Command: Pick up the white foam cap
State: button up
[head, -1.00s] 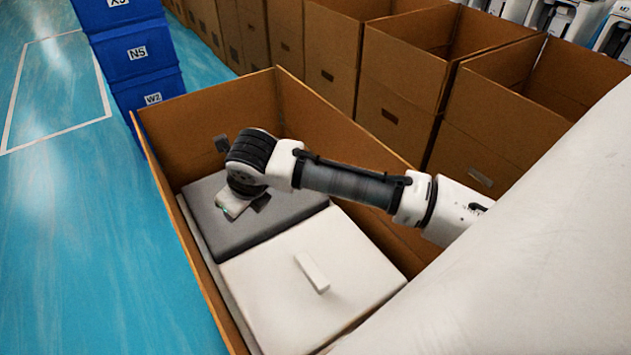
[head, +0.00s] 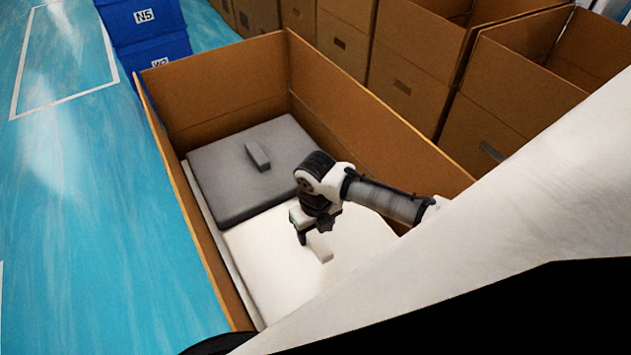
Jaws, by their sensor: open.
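The white foam cap (head: 275,268) lies flat in the near part of a large cardboard box, with a raised white block handle (head: 321,249) on its top. My gripper (head: 313,240) is open and points down at this handle, with a dark finger on its left side. Whether the fingers touch the handle I cannot tell. My arm hides part of the cap's right and far side. A grey foam cap (head: 225,175) with its own grey handle (head: 257,156) lies beyond the white one in the same box.
The cardboard box (head: 220,100) has tall walls around both caps. Blue bins (head: 150,45) stand behind it at the left. More open cardboard boxes (head: 520,85) line the back right. The blue floor (head: 80,220) at the left is clear.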

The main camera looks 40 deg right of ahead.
notch_tip(320, 180, down, 5)
jog(key=shift+s+d+r+p, duration=0.1)
jog(key=shift+s+p, duration=0.05)
jog(key=shift+p, duration=0.5)
grip_shut()
